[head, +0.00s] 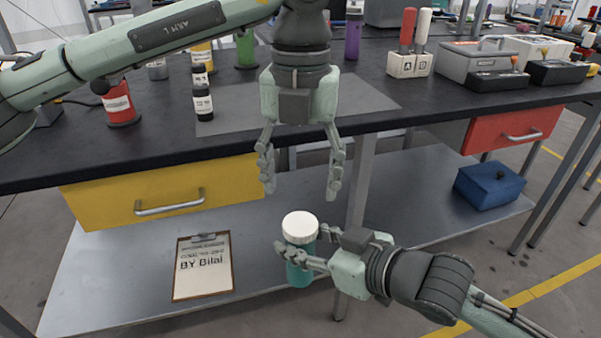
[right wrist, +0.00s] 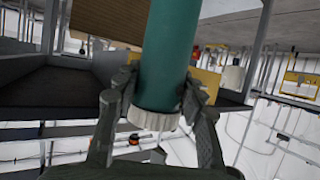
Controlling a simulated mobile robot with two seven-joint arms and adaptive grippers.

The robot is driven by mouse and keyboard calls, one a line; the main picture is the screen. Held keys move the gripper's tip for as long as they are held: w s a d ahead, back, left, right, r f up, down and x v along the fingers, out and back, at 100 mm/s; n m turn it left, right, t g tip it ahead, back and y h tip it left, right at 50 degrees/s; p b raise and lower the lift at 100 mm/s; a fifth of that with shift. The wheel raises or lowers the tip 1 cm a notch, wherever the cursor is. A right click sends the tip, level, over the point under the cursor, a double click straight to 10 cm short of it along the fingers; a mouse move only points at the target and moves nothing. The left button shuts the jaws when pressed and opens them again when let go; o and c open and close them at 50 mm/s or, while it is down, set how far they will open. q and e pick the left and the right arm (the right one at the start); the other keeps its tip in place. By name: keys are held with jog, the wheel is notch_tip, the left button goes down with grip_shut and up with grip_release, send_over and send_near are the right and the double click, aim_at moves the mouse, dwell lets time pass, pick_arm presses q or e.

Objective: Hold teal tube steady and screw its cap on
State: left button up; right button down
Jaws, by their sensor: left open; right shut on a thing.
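The teal tube (head: 300,272) stands about upright in front of the bench, with its white ribbed cap (head: 300,226) on its top end. My right gripper (head: 290,256) is shut on the tube just below the cap. In the right wrist view the teal tube (right wrist: 168,55) runs between the fingers of the right gripper (right wrist: 160,95), and the white cap (right wrist: 152,120) is at its lower end in the picture. My left gripper (head: 300,190) points down above the cap, open and empty, with its fingertips apart from it. I cannot tell how tightly the cap sits.
The dark bench top (head: 400,105) lies behind, with bottles, a grey toolbox (head: 480,58) and red and white handled tools on it. A yellow drawer (head: 160,190) and a red drawer (head: 512,128) are below. The lower shelf holds a clipboard (head: 203,280) and a blue box (head: 490,187).

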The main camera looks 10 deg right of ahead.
aim_at(300, 223)
pick_arm(q)
jog(key=n, duration=0.4)
jog(key=shift+r+n, duration=0.15)
jog(key=shift+n, duration=0.25)
jog(key=n, duration=0.5)
jog(key=shift+r, duration=0.15)
jog(key=shift+f, duration=4.05)
jog(key=shift+c, duration=0.3)
jog(key=c, duration=1.1)
jog(key=m, duration=0.3)
jog(key=shift+c, duration=0.2)
jog(key=o, duration=1.3)
